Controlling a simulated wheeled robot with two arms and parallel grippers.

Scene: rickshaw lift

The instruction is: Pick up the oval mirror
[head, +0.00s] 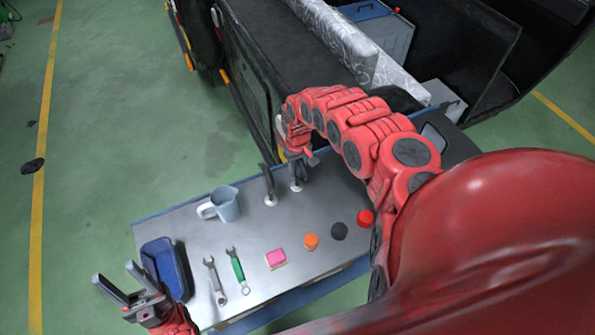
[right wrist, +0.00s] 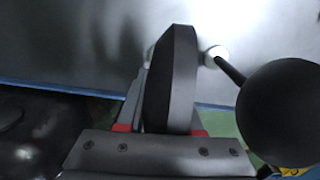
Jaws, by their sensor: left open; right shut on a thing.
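The oval mirror (head: 296,173) is a dark, narrow piece above a pale foot near the far edge of the grey table (head: 185,236). The right wrist view shows the mirror (right wrist: 172,80) edge-on, as a long dark slab between the fingers. My right gripper (head: 297,154) is shut on it from above; its fingertips (right wrist: 160,128) are partly hidden behind the mirror. I cannot tell whether its foot touches the table. My left gripper (head: 122,284) is open and empty by the table's left front corner.
A second dark mirror (head: 268,180) on a white foot stands close on the left; its round black head (right wrist: 285,110) is right of my gripper. A mug (head: 226,204), blue tray (head: 160,262), wrenches (head: 216,280) and small colored pieces (head: 310,241) occupy the table. A dark vehicle (head: 290,50) stands behind.

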